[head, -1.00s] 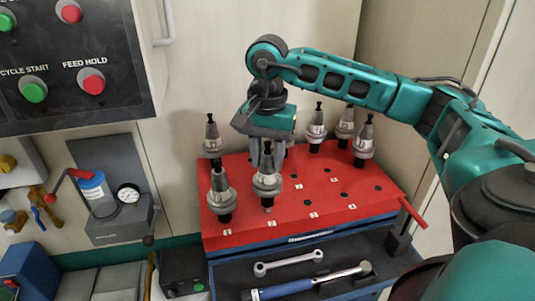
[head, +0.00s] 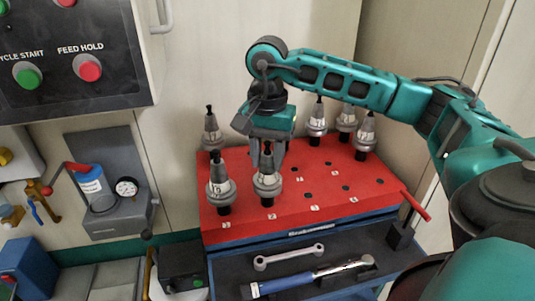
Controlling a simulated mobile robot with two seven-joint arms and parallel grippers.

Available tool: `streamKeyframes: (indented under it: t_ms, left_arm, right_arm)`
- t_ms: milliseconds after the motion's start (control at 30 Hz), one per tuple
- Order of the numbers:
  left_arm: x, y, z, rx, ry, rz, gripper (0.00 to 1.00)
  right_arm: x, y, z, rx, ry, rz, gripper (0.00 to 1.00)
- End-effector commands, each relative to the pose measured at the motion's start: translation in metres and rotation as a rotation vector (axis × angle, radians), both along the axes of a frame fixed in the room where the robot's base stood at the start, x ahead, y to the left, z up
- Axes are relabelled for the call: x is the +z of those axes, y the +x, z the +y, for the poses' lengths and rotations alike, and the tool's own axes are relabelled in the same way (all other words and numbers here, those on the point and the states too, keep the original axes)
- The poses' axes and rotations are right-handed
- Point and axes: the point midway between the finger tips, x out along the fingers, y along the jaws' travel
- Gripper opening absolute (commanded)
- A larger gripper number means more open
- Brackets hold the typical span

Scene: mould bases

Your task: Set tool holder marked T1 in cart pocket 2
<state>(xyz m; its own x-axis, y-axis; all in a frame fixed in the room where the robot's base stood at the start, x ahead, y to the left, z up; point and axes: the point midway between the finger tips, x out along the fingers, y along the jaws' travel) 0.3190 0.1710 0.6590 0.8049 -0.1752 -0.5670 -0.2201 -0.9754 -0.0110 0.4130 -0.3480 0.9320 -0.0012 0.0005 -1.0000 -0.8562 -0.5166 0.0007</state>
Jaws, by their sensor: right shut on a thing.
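My right gripper (head: 267,156) is shut on a grey tool holder (head: 267,183) with a white tag, gripping its upper part. The tag is too small to read surely as T1. The held holder is upright over pocket 2 of the red cart top (head: 335,208), in the front row. Its dark lower end meets the red top there and seems to be in the pocket; the hole itself is hidden. The printed 2 shows just in front of it. My left gripper is out of view.
Another holder (head: 220,188) stands close on the left, in pocket 1. More holders stand at the back, one (head: 212,133) left and several right (head: 316,124). Front pockets 3 and 4 are empty. A wrench (head: 289,257) and torque wrench (head: 310,279) lie in the tray below.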

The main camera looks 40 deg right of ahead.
Motion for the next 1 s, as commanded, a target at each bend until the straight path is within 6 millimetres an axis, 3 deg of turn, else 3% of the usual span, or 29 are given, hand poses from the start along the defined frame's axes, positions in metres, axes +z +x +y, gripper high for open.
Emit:
streamKeyframes:
  t_ms: [300, 333, 600, 1000]
  left_arm:
    - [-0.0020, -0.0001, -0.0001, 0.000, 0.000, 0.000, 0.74]
    - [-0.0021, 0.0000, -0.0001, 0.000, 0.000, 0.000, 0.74]
    - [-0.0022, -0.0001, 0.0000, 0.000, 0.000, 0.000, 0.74]
    - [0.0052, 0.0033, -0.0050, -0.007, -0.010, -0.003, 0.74]
  right_arm:
    - [-0.0010, 0.0008, 0.0002, 0.000, 0.001, -0.005, 0.00]
    - [-0.0010, 0.0008, 0.0002, 0.000, 0.001, -0.005, 0.38]
    - [-0.0022, 0.0003, 0.0002, 0.000, 0.000, -0.002, 0.64]
    - [-0.0043, -0.0006, 0.0001, 0.001, 0.000, 0.004, 0.66]
